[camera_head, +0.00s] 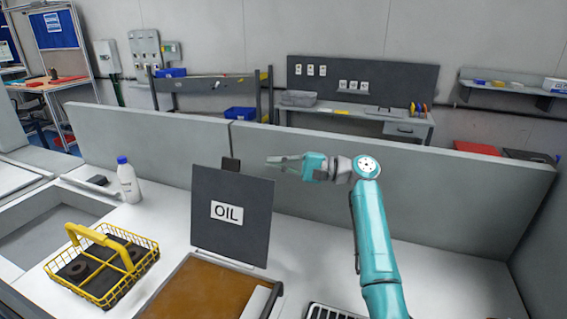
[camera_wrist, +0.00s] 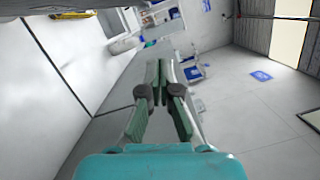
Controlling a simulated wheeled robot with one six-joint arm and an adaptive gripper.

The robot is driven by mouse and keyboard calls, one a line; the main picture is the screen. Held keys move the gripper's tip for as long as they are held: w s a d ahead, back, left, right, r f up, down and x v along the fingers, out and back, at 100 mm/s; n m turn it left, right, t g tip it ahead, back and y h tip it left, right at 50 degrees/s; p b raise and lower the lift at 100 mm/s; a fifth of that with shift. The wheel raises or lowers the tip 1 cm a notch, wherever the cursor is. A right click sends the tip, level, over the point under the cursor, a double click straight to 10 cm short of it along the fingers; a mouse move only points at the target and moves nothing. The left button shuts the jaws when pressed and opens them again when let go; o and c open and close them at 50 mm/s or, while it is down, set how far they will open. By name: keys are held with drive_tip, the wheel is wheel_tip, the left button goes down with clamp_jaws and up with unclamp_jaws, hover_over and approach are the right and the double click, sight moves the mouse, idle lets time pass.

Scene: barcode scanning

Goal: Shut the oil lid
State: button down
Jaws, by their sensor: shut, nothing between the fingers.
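The oil lid (camera_head: 232,240) is a dark grey panel with a white "OIL" label. It stands raised, nearly upright, at the back of the oil container (camera_head: 195,290), whose open top shows brown oil. My gripper (camera_head: 268,161) is at the upper right of the lid, level with its top edge, pointing left. In the wrist view my gripper (camera_wrist: 160,68) has its fingers together with nothing between them. The lid is not clearly seen in the wrist view. I cannot tell whether the gripper touches the lid.
A yellow basket (camera_head: 150,262) with dark parts stands left of the oil container. A white bottle (camera_head: 129,184) with a blue cap stands behind it. A grey partition (camera_head: 420,185) runs behind the worktop. A grate (camera_head: 325,312) lies at the front right.

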drive_tip(key=s+a+r, duration=0.1)
drive_tip(key=s+a, duration=0.2)
drive_tip(key=a, duration=0.4)
drive_tip(key=shift+a+r, duration=0.3)
drive_tip(key=shift+r, duration=0.05)
drive_tip(key=shift+a, duration=0.1)
